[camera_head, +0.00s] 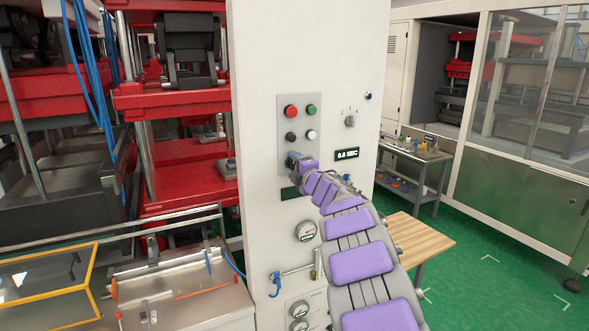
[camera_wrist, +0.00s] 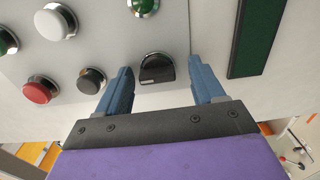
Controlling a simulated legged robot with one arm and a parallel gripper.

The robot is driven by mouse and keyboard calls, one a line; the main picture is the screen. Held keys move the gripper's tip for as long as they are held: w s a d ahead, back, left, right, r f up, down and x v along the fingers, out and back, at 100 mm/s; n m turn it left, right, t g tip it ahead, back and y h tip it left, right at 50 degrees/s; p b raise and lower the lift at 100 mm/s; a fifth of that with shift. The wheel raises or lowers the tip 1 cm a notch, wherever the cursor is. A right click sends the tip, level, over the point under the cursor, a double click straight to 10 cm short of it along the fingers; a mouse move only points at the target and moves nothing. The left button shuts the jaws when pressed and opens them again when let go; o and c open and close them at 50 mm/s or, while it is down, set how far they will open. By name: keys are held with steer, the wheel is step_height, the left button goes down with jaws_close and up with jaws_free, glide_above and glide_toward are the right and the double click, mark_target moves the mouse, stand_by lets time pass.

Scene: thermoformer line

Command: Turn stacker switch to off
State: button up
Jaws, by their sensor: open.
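A black rotary knob (camera_wrist: 157,70) sits on the grey control panel (camera_wrist: 92,22) in the wrist view. My gripper (camera_wrist: 162,73) is open, with one blue finger on each side of the knob. There are gaps between the fingers and the knob, so it is not gripped. In the head view my gripper (camera_head: 294,161) is at the lower part of the panel (camera_head: 298,98) and hides the knob. Another selector knob (camera_head: 350,121) is on the white cabinet, to the right of the panel. I cannot read labels showing which is the stacker switch.
Red (camera_head: 291,112), green (camera_head: 311,110), black (camera_head: 290,137) and white (camera_head: 311,135) buttons sit close above my gripper. A small display (camera_head: 347,154) is to the right. Gauges (camera_head: 305,231) and a lever (camera_head: 297,270) are lower on the cabinet. A wooden table (camera_head: 414,239) stands at right.

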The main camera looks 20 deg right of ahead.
steer(key=s, duration=1.7)
steer(key=shift+d, duration=0.3)
steer(key=shift+f, duration=0.1)
steer(key=shift+b, duration=0.3)
steer(key=s+a+f+m+g+h+b, duration=0.1)
steer(key=s+f+m+g+h, duration=0.4)
steer(key=s+m, duration=0.3)
steer(key=s+a+f+m+g+h+b, duration=0.2)
steer(key=s+f+m+g, duration=0.2)
steer(key=s+f+m, duration=0.4)
steer(key=s+a+f+m+g+y, duration=0.1)
steer(key=s+a+f+g+y, duration=0.1)
steer(key=s+a, duration=0.5)
steer(key=s+a+f+g+y+b, duration=0.1)
steer(key=s+a+f+g, duration=0.4)
steer(key=s, duration=0.8)
steer(key=s+a+f+m+g+y+b, duration=0.1)
steer(key=s+a+f+g+y, duration=0.2)
steer(key=s+a, duration=0.6)
step_height(320, 180, down, 2)
steer(key=shift+s+f+m+g, duration=0.2)
steer(key=shift+s+m+g, duration=0.1)
steer(key=shift+s+g, duration=0.15)
